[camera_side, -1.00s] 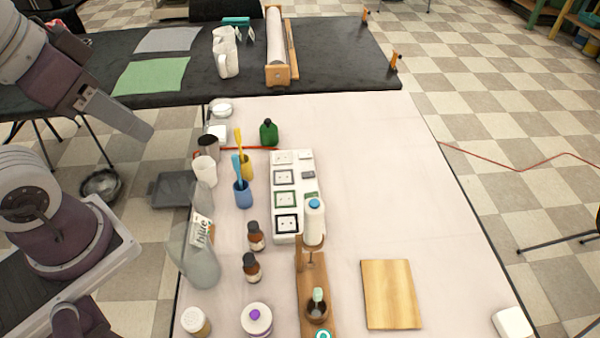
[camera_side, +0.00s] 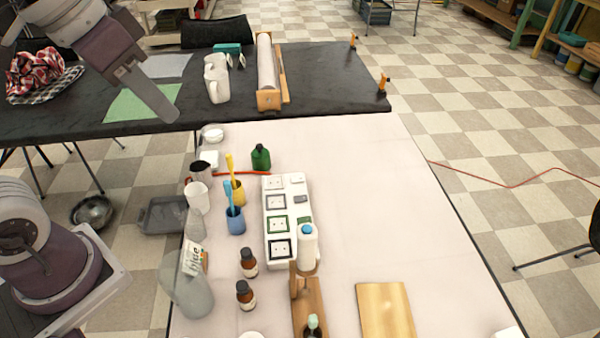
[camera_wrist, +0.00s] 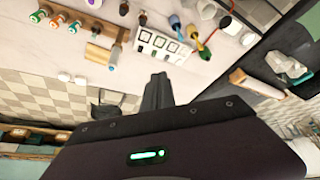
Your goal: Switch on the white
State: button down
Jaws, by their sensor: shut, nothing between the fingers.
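A long white panel (camera_side: 287,232) lies on the light table, left of its middle. It carries a column of framed sockets with small switches on their right. The top row has a white-framed socket (camera_side: 274,182) and a white switch (camera_side: 297,178). Lower rows have dark, green and black frames; a white bottle hides the lowest switch. The switch positions are too small to read. My gripper (camera_side: 171,114) is shut and empty, up and left of the panel, apart from it. In the wrist view the shut fingers (camera_wrist: 158,88) show below the panel (camera_wrist: 160,44).
Left of the panel stand a blue cup (camera_side: 236,222) and yellow cup (camera_side: 238,191) with brushes, brown bottles (camera_side: 247,262) and a clear jug (camera_side: 190,290). A green bottle (camera_side: 261,158) stands behind it. The table right of the panel is clear down to a wooden board (camera_side: 384,310).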

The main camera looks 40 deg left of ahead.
jog(key=w+m+g, duration=0.1)
jog(key=w+m, duration=0.1)
jog(key=w, duration=0.9)
jog(key=m+g, duration=0.3)
jog(key=m, duration=0.3)
send_over(303, 178)
jog(key=s+a, duration=0.1)
jog(key=a, duration=0.1)
notch_tip(303, 178, down, 23)
jog(key=shift+s+d+f, duration=0.15)
jog(key=shift+s+d, duration=0.05)
jog(key=shift+f, duration=0.1)
jog(key=f, duration=0.9)
jog(key=w+d+f, duration=0.1)
jog(key=f, duration=0.3)
jog(key=shift+w+d+f, duration=0.1)
jog(key=shift+f, duration=0.25)
